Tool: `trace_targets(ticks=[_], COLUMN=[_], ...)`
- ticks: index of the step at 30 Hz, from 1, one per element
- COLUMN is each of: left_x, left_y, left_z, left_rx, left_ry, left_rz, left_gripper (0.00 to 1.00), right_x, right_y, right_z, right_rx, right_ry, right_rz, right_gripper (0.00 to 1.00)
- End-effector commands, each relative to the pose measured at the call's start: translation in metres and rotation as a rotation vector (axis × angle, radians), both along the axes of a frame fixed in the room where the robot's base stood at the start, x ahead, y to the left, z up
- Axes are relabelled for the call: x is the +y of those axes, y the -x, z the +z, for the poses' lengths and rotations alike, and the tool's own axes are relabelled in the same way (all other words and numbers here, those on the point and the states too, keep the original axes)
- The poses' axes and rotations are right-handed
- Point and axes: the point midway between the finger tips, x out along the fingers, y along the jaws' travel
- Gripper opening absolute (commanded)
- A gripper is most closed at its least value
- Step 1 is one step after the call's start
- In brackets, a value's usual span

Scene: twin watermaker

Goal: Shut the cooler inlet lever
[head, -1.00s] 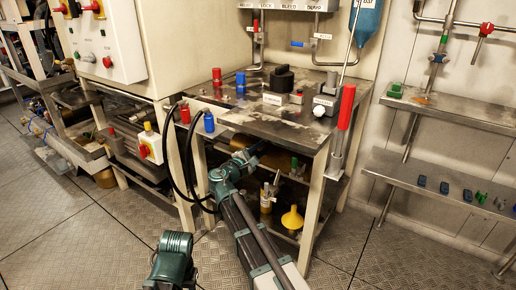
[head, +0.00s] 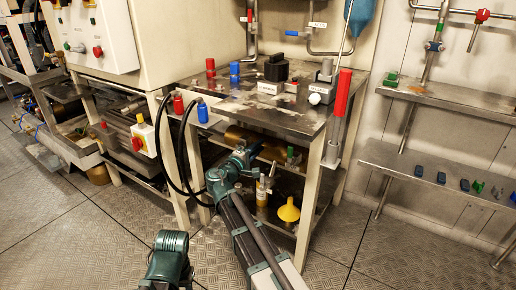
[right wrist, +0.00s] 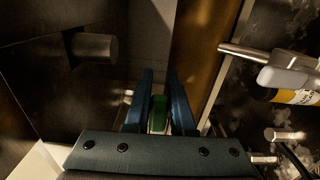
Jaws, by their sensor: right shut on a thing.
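My right gripper (head: 252,151) reaches in under the top of the metal bench, in front of a brass cylinder (head: 240,136). In the right wrist view its two blue fingers (right wrist: 161,78) stand close together, shut on a green lever (right wrist: 158,115). The lever lies between the fingers, and most of it is hidden by them and the gripper body. The brass cylinder (right wrist: 193,55) runs beside the fingers. I cannot tell the lever's angle.
A yellow funnel (head: 288,210) and a yellow-banded grey fitting (head: 262,190) stand on the lower shelf near my right arm; the fitting also shows in the right wrist view (right wrist: 292,95). Black hoses (head: 185,150) hang to the left. Bench legs (head: 308,205) flank the opening.

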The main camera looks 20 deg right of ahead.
Motion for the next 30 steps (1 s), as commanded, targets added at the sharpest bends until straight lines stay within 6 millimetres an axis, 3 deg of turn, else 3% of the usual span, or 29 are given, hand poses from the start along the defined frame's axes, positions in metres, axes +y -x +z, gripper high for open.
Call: trace_targets(ticks=[11, 12, 17, 30], left_x=[0.0, 0.0, 0.0, 0.0], left_y=[0.0, 0.0, 0.0, 0.0], left_z=[-0.0003, -0.0003, -0.0002, -0.0002], left_rx=[0.0, 0.0, 0.0, 0.0], left_ry=[0.0, 0.0, 0.0, 0.0], left_rz=[0.0, 0.0, 0.0, 0.0], left_gripper=[0.5, 0.5, 0.5, 0.5], right_x=[0.0, 0.0, -0.0001, 0.0001], right_y=[0.001, 0.001, 0.0007, 0.0029], right_z=[-0.0004, -0.0004, -0.0003, -0.0002], right_rx=[-0.002, -0.002, -0.002, -0.002], right_ry=[-0.003, -0.003, -0.002, -0.002], right_rz=[-0.001, -0.001, -0.001, -0.001], right_gripper=[0.0, 0.24, 0.53, 0.53])
